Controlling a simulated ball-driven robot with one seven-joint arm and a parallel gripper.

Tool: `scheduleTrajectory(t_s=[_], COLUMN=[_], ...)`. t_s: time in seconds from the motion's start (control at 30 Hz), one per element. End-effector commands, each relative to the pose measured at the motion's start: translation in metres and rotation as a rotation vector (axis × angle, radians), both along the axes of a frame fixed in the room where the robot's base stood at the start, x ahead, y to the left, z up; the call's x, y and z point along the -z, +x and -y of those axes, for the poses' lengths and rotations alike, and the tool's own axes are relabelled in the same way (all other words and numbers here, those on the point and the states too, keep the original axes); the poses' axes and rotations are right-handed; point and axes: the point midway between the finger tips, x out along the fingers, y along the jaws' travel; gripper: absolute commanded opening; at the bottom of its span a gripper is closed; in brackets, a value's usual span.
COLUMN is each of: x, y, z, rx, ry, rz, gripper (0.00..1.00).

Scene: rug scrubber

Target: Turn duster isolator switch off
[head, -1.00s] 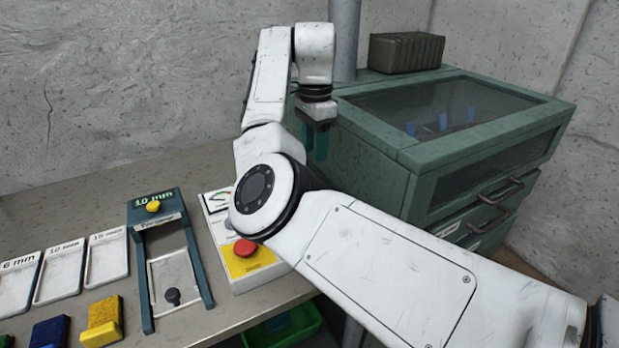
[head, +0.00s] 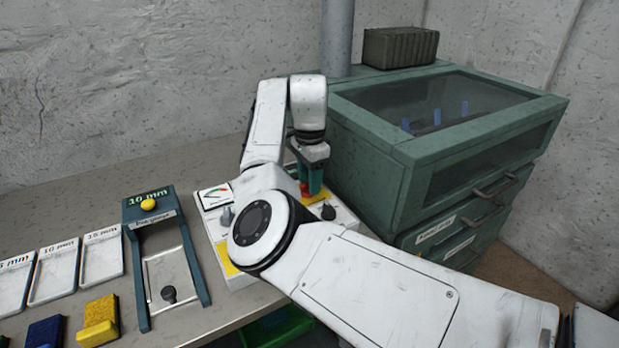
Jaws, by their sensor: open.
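The control box (head: 345,222) is a pale panel on the bench, partly hidden behind my arm. A small red part (head: 304,189) on a yellow plate (head: 318,199) shows at its back, seemingly the isolator switch; no label is readable there. My gripper (head: 315,182) points down at this red part, with its teal fingers open. The near finger covers much of the red part, so I cannot tell whether the fingers straddle or touch it, or how it is turned.
The box also bears a gauge (head: 215,195), a grey knob (head: 226,215) and a black knob (head: 328,212). A green glass-topped cabinet (head: 395,165) stands close on the right. A blue frame gauge (head: 137,270) and several trays lie left. A green bin (head: 283,326) is below.

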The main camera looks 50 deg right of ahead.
Motion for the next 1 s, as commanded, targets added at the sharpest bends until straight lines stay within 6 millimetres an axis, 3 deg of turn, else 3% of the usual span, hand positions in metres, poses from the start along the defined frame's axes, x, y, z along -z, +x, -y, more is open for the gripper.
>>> scheduleTrajectory(t_s=[0.47,1.0], x=[-0.0004,-0.004], y=[-0.0001,-0.0002], z=[0.0,0.0006], rx=[0.0,-0.078], ry=[0.0,0.0], rz=[0.0,-0.003], gripper=[0.0,0.0])
